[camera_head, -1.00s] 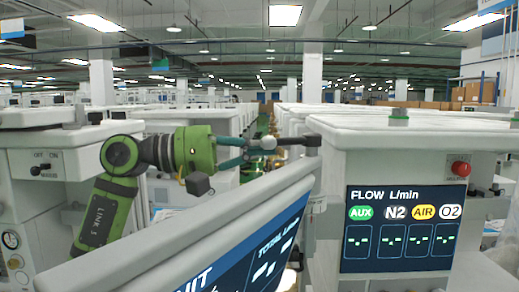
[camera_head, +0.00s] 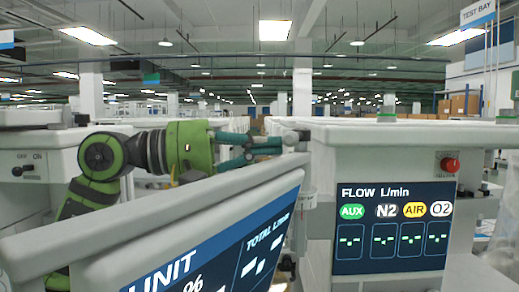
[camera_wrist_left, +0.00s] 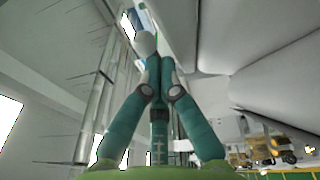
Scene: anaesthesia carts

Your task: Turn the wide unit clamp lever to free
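The clamp lever, a short dark bar with a pale grey ball knob (camera_head: 289,138), is at the top left corner of the flow-display unit (camera_head: 392,162). It looks foreshortened against its dark pivot (camera_head: 303,136). My left gripper (camera_head: 276,146) reaches in from the left, its teal fingers drawn together at the knob. In the left wrist view the fingers (camera_wrist_left: 152,62) converge just below the grey ball. They look shut, with their tips at or against the knob; I cannot tell whether they pinch it. My right gripper is not in view.
A tilted screen panel (camera_head: 150,218) stands in front, below my left arm. The flow unit carries a lit display (camera_head: 393,230) and a red knob (camera_head: 449,164). Another cart (camera_head: 25,165) stands at the left. Rows of carts fill the background.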

